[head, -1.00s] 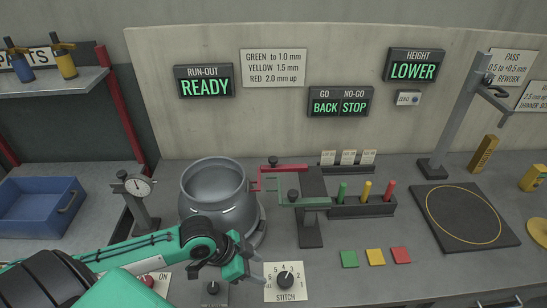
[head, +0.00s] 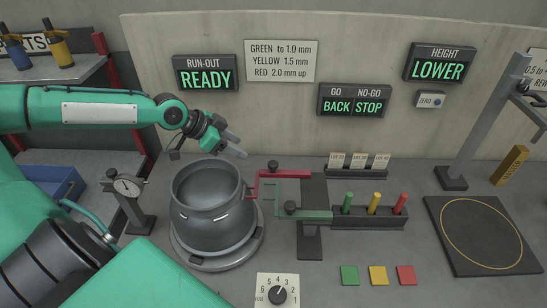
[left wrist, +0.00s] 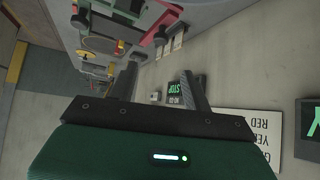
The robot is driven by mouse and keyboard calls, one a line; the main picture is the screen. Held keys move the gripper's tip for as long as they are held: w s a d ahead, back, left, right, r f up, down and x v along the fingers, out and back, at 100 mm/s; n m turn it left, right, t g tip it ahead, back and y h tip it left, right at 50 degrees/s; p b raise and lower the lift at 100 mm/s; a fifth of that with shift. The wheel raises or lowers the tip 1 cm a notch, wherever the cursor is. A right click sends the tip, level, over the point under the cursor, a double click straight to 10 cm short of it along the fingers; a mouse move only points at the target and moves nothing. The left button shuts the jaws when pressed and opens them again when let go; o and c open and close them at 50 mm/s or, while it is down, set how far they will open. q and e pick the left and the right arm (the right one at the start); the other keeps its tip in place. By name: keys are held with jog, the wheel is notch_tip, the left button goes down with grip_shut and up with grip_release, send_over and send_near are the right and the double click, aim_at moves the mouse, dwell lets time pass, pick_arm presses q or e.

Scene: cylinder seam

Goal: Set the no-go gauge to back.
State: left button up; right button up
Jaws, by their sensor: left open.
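Two gauge arms with black knobs reach from a dark post toward the grey pot (head: 212,205). The red arm (head: 290,173) is the farther one, its end at the pot's right side; the green arm (head: 312,215) is nearer. Neither bears a readable label; red suggests the no-go gauge. The display (head: 355,101) reads GO BACK and NO-GO STOP. My left gripper (head: 236,145) is open and empty, above and behind the pot, left of the red arm's knob (head: 273,167). In the left wrist view the red arm (left wrist: 160,22) lies beyond the fingers. My right gripper is out of view.
A dial indicator (head: 127,186) stands left of the pot. A rack (head: 369,216) with green, yellow and red pegs is right of the gauges. Small cards (head: 358,161) stand behind. The back panel rises close behind my left gripper.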

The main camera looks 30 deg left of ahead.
aim_at(273, 163)
pick_arm(q)
jog(key=shift+p+x, duration=1.85)
jog(key=shift+x, duration=4.85)
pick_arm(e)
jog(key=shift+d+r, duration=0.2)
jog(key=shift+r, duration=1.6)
pick_arm(q)
jog(key=shift+w+r, duration=0.1)
jog(key=shift+c, duration=0.4)
